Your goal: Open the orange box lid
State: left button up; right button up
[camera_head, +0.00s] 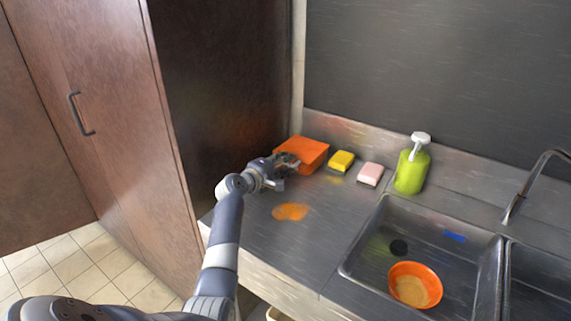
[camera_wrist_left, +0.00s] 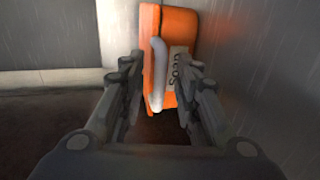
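The orange box (camera_head: 308,150) stands on the metal counter against the back wall, beside the dark cabinet. Its top looks flat and shut. My left gripper (camera_head: 287,170) is at the box's front left side and hides part of it. In the left wrist view the orange box (camera_wrist_left: 181,22) appears ahead, with a pale upright handle-like strip (camera_wrist_left: 159,75) on its near face. The fingers of my left gripper (camera_wrist_left: 156,82) are apart on either side of that strip. I cannot tell whether they touch it. My right gripper is not in view.
A yellow sponge (camera_head: 341,161), a pink block (camera_head: 370,174) and a green pump bottle (camera_head: 411,168) stand right of the box. An orange bowl (camera_head: 414,285) sits in the sink (camera_head: 365,262). A tall dark cabinet (camera_head: 222,85) bounds the left. The counter front (camera_head: 310,240) is clear.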

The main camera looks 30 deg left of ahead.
pick_arm(q)
jog(key=shift+w, duration=0.35)
jog(key=shift+f, duration=0.1)
grip_shut()
